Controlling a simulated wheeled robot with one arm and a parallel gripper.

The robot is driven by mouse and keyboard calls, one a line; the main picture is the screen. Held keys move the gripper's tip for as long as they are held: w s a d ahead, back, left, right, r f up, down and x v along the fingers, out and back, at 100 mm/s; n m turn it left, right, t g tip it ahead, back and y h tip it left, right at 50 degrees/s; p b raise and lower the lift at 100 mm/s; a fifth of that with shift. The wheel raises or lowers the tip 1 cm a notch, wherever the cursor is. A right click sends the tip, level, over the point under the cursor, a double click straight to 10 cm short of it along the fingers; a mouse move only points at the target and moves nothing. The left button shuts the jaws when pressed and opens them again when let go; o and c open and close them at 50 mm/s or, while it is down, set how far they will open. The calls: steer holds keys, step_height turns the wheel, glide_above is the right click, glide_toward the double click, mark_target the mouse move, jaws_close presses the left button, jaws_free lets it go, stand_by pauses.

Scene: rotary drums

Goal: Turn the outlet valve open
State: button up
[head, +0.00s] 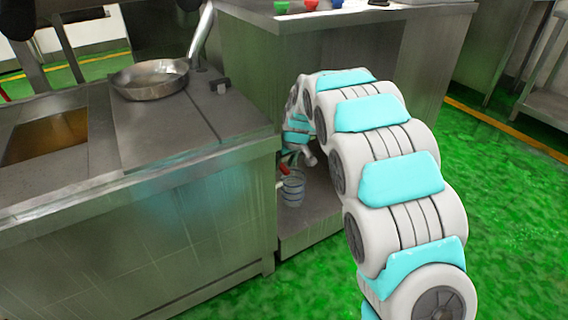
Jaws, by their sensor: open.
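A small red part (284,169), which looks like the outlet valve's handle, shows in the gap beside the steel counter. Its body and its turn position are too small and hidden to tell. My gripper (307,157) is small in the view at the end of my arm, just above and to the right of the red part. It is open. I cannot tell whether it touches the handle. A clear container (292,188) with faint bands stands upright on a low steel shelf (312,218), below the red part.
A steel counter (150,240) fills the left, with a round pan (150,79) and a brown-filled basin (48,136) on top. A taller steel table (262,50) with red, green and blue small items stands behind. Green floor (510,210) is free on the right.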

steer(key=shift+w+f, duration=0.1)
jaws_close()
stand_by(0.4)
stand_by(1.0)
